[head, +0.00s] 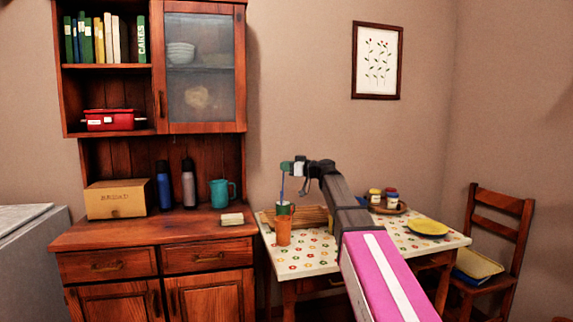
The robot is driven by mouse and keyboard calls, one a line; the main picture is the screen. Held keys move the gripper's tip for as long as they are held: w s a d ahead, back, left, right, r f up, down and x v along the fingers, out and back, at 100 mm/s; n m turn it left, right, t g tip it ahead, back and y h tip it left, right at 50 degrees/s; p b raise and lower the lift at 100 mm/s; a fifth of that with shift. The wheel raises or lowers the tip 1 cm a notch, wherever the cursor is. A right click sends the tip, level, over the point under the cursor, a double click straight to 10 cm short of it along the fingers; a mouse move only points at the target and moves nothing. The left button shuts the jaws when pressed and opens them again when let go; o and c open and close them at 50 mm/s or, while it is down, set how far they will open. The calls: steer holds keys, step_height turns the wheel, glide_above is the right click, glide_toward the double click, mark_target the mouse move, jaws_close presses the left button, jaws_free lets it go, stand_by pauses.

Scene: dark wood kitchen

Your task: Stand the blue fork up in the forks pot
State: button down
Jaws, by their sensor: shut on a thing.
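My gripper (291,170) is above the left part of the table, at the end of my dark arm. It is shut on the blue fork (282,187), which hangs down as a thin, nearly upright blue line. An orange pot (283,232) stands on the table directly below. A green part (286,208) shows at the pot's top; I cannot tell whether it is the pot's own or something in it. The fork's lower end overlaps the pot's top in the picture. I cannot tell whether it is inside the rim, and the pot's label is unreadable.
The table (300,262) has a dotted cloth. A wooden board or box (312,216) lies behind the pot. Jars (375,196) on a round tray and a yellow plate (428,228) are right. A chair (495,240) stands right; the dresser (150,235) stands left.

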steer(key=shift+f, duration=6.2)
steer(key=c, duration=1.2)
jaws_free()
steer(key=shift+o, duration=0.2)
glide_toward(282, 195)
steer(key=v, duration=0.2)
steer(key=shift+s+d, duration=0.1)
steer(key=shift+d, duration=0.3)
steer(key=shift+d, duration=0.1)
